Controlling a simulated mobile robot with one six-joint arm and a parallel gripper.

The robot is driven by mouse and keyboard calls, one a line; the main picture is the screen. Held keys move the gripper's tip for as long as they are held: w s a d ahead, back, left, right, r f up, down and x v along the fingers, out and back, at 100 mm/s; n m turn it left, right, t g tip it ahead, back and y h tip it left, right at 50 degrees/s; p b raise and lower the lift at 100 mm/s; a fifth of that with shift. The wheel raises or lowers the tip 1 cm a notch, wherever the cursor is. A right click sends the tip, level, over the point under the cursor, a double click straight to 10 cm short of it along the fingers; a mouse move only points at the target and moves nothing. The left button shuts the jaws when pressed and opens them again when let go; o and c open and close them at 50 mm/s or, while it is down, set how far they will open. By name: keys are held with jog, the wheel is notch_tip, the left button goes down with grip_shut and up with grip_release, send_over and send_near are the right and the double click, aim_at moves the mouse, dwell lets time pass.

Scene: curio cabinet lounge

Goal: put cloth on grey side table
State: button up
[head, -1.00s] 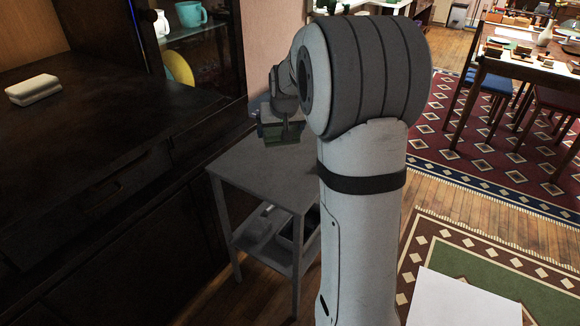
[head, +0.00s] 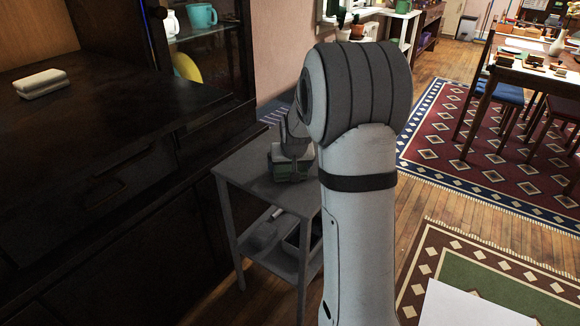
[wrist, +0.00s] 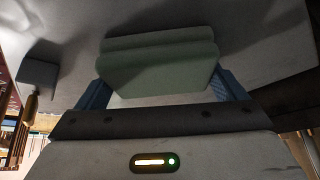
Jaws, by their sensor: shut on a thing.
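The cloth is a folded pale green pad (wrist: 158,70), seen close up between the blue fingers of my gripper (wrist: 163,88) in the wrist view. My gripper is shut on it. In the head view my gripper (head: 290,168) is low at the top of the grey side table (head: 246,178), with a little green of the cloth showing. The cloth is over the tabletop or against it; I cannot tell whether it touches. My arm hides the table's right side.
The table's lower shelf (head: 283,259) holds grey items. A dark cabinet (head: 90,150) stands to the left, with a folded off-white cloth-like item (head: 41,83) on top. Cups (head: 201,16) sit behind its glass. The tabletop's front left is bare.

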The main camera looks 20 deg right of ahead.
jog(key=shift+f, duration=0.15)
jog(key=o, duration=1.1)
jog(key=p+v, duration=0.2)
jog(key=v, duration=0.9)
jog(key=s+a+n+g, duration=0.1)
jog(key=s+a, duration=0.3)
jog(key=s, duration=0.5)
jog(key=s+a+f+n+g+y, duration=0.1)
jog(key=s+a, duration=0.3)
jog(key=s, duration=0.5)
jog(key=s+a+n+g, duration=0.1)
jog(key=s+a, duration=0.3)
jog(key=s, duration=0.4)
jog(key=shift+s+f+g, duration=0.15)
jog(key=shift+s+g, duration=0.25)
jog(key=shift+g, duration=0.2)
